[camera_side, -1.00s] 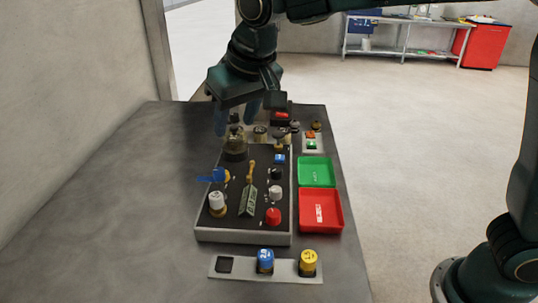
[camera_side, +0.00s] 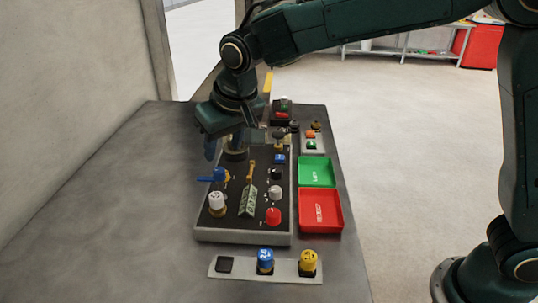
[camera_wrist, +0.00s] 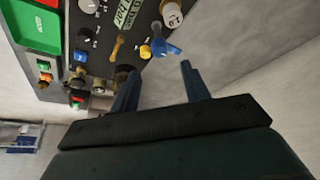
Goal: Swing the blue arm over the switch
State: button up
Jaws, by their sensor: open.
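The blue arm (camera_side: 205,178) sits on the left edge of the black control panel (camera_side: 232,206), pointing left over the edge. In the wrist view the blue arm (camera_wrist: 170,49) joins a yellow piece (camera_wrist: 146,51). A white-capped knob (camera_side: 217,199) stands just in front of it. I cannot tell which control is the switch. My gripper (camera_side: 224,147) is open and empty, above the panel's left side and behind the blue arm. In the wrist view my gripper (camera_wrist: 158,72) has its two fingertips apart, with the blue arm beyond the gap between them, not touching.
A yellow lever (camera_side: 251,170) and several knobs stand on the panel. A green tray (camera_side: 314,171) and a red tray (camera_side: 321,210) lie to its right. A strip (camera_side: 284,276) with blue and yellow knobs lies in front. The table's left side is clear.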

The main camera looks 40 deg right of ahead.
aim_at(219, 170)
jog(key=x, duration=0.7)
jog(key=shift+w+f, duration=0.2)
jog(key=shift+f, duration=0.1)
jog(key=c, duration=1)
